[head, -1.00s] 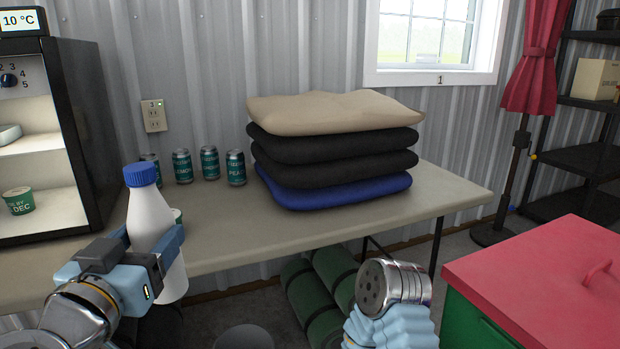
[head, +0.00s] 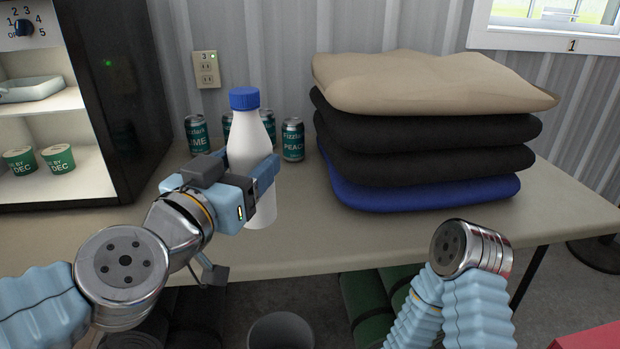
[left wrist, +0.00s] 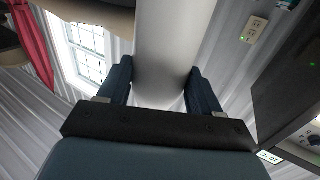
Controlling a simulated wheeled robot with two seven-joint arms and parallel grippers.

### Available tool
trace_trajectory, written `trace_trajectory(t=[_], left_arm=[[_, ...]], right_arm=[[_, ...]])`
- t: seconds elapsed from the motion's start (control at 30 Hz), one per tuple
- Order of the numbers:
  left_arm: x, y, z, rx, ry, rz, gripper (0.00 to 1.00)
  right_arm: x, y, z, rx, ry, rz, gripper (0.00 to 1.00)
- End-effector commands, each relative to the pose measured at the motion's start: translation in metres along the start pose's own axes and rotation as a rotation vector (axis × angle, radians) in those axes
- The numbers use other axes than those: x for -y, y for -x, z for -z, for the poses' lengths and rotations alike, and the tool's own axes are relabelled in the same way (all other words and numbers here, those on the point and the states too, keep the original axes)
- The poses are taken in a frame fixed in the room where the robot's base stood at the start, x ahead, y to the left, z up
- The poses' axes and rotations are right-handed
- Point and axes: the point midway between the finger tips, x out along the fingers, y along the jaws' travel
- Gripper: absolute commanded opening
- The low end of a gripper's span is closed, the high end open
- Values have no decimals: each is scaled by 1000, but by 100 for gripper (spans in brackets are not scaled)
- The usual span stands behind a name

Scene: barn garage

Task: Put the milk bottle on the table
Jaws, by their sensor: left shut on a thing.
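The white milk bottle (head: 249,138) with a blue cap stands upright in my left gripper (head: 258,190), which is shut around its body. In the head view the bottle shows in front of the table (head: 330,232), near its front edge; I cannot tell whether its base touches the top. In the left wrist view the bottle (left wrist: 174,45) runs between the two fingers (left wrist: 160,88). My right arm shows at the lower right of the head view, but its gripper fingers are not visible.
Several teal cans (head: 293,140) stand behind the bottle. A stack of cushions (head: 425,140) covers the table's right part. An open black-sided fridge (head: 125,100) stands at left. A dark bin (head: 281,332) and green rolls (head: 372,305) are below.

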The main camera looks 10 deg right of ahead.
Motion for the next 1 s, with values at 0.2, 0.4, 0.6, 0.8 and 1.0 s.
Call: trace_trajectory(t=[0.2, 0.4, 0.6, 0.8, 1.0], left_arm=[[13, -50, -32, 2, 0, -1, 17], [27, -96, -66, 1, -2, 2, 17], [34, -118, -87, -1, -1, 3, 17], [38, -131, -105, 1, -1, 2, 17], [37, -129, -128, -1, -1, 1, 17]], right_arm=[[-17, -32, 2, -7, -7, -7, 43], [-39, -59, 8, -25, -21, -22, 43], [-49, -71, 12, -35, -29, -30, 43], [-54, -82, 12, -35, -31, -31, 43], [-57, -91, 11, -31, -30, -28, 43]])
